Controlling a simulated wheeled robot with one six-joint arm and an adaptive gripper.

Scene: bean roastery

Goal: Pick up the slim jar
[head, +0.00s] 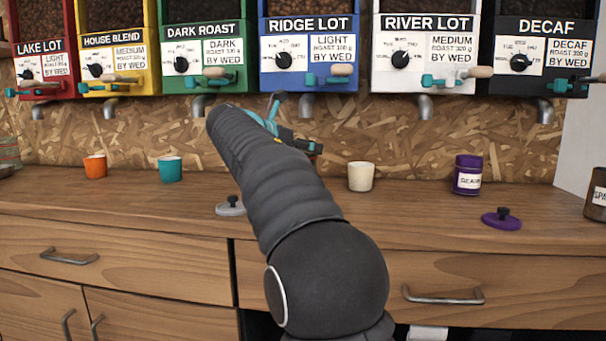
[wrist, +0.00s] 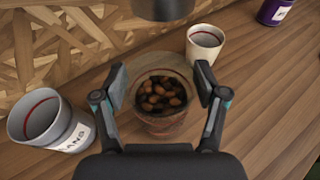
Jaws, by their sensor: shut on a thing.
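A see-through jar (wrist: 165,126) with dark brown beans in it stands between the fingers of my gripper (wrist: 161,78) in the wrist view. My gripper is shut on this jar, one finger on each side. A dark round spout end (wrist: 163,8) is just beyond its rim. A grey open jar (wrist: 45,122) with a partly visible "ANS" label stands to the left, apart from the gripper. No label says which jar is the slim one. In the head view my arm hides the held jar and most of the gripper.
A cream cup (wrist: 205,44) stands close to the right finger. A purple jar (head: 467,175) and purple lid (head: 502,219) are farther right. A grey lid (head: 230,207) lies near the counter's front edge. Orange (head: 95,167) and teal (head: 170,170) cups stand left. Bean dispensers with spouts hang above.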

